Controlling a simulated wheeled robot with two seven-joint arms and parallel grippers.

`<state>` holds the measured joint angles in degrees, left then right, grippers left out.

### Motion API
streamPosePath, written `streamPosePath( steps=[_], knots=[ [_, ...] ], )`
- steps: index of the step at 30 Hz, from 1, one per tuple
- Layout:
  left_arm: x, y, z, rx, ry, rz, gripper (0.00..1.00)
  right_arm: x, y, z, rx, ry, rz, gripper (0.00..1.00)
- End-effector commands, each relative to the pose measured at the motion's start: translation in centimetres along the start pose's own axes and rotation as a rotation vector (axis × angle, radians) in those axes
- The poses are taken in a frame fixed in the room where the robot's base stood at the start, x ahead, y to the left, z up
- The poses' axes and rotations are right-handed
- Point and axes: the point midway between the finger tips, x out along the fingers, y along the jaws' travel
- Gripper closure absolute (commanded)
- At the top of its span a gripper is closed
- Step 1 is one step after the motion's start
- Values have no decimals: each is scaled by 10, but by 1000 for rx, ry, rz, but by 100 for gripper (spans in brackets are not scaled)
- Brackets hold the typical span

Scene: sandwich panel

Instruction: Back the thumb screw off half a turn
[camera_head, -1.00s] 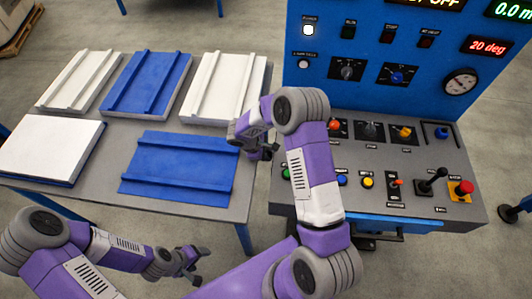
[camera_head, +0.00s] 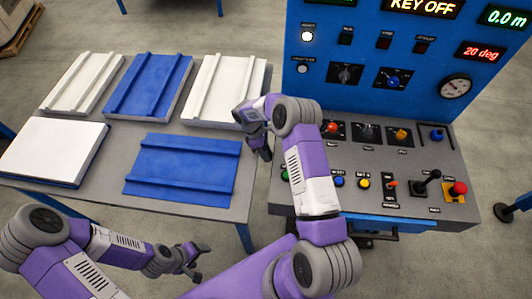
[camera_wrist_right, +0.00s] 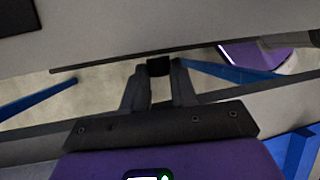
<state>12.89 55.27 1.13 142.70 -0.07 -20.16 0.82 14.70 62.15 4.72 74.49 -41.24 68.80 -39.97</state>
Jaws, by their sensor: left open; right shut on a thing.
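A small black piece (camera_wrist_right: 158,66), which looks like the thumb screw, sits at the edge of a grey surface in the right wrist view. My right gripper (camera_wrist_right: 160,82) is shut on it, one finger on each side. In the head view my right gripper (camera_head: 262,145) is at the left edge of the control console; the screw cannot be made out there. My left gripper (camera_head: 191,262) is open and empty, low in front of the table.
The blue and grey console (camera_head: 440,175) carries several knobs, buttons, a joystick and a red mushroom button (camera_head: 458,188). The table (camera_head: 130,128) on the left holds several white and blue panels. A narrow floor gap separates table and console.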

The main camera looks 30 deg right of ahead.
Motion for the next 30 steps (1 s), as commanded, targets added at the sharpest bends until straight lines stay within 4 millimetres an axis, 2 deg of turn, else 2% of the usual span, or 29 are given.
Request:
streamPosePath(
  steps=[2, 3, 7, 17, 30],
  knots=[
    [0, 0, 0, 0, 0, 0, 33, -1, 1, 1, 0, 0, 3, 100],
    [0, 0, 0, 0, 0, 0, 33, -1, 1, 1, 0, 0, 3, 67],
    [0, 0, 0, 0, 0, 0, 33, 0, 0, 0, 1, 0, 3, 47],
    [-1, 0, 0, 0, 0, 0, 33, -4, 0, 0, 1, 0, 3, 47],
    [-8, 3, 0, 0, 0, 0, 33, -69, 1, 1, 2, 0, 5, 47]
  ],
)
